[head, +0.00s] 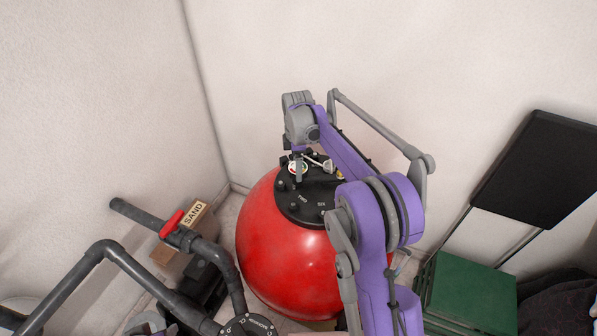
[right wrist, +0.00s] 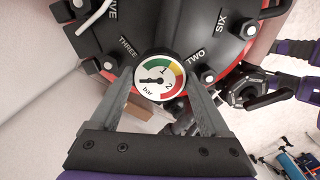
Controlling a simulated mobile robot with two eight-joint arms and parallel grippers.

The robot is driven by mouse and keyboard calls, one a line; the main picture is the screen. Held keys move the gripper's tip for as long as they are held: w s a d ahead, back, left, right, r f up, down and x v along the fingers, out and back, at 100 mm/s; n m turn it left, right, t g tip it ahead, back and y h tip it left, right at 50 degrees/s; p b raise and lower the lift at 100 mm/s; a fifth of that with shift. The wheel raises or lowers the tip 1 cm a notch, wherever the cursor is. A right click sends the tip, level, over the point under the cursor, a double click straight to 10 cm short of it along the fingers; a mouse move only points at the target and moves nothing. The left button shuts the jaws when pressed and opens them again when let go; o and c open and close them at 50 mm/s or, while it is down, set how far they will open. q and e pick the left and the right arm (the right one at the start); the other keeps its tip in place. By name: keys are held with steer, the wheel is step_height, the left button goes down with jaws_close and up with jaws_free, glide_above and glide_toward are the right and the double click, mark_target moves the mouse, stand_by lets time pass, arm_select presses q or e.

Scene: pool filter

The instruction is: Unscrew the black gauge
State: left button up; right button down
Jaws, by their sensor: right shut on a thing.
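The black gauge (right wrist: 158,78) has a white face with a green, yellow and red band and the word "bar". It sits at the edge of the black lid (right wrist: 192,22), between the marks THREE and TWO. In the head view the gauge (head: 298,167) shows small on top of the red tank (head: 285,250). My right gripper (right wrist: 160,98) reaches down over the lid from above, its two grey fingers shut on either side of the gauge. In the head view the right gripper (head: 299,172) partly covers the gauge. My left gripper is not clearly seen.
Grey pipes (head: 105,248) with a red valve handle (head: 172,224) stand at the left, near a box marked SAND (head: 194,212). White walls meet behind the tank.

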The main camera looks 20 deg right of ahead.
steer(key=shift+n, duration=0.4)
arm_select(q)
steer(key=shift+w+r+p, duration=0.25)
steer(key=shift+r+p, duration=0.3)
steer(key=shift+r, duration=0.15)
arm_select(e)
steer(key=shift+r, duration=1.15)
steer(key=shift+r+p, duration=0.85)
steer(key=shift+r, duration=1.05)
arm_select(q)
steer(key=shift+w+r, duration=0.25)
steer(key=shift+r, duration=0.35)
steer(key=shift+w+r, duration=0.2)
steer(key=shift+r, duration=0.35)
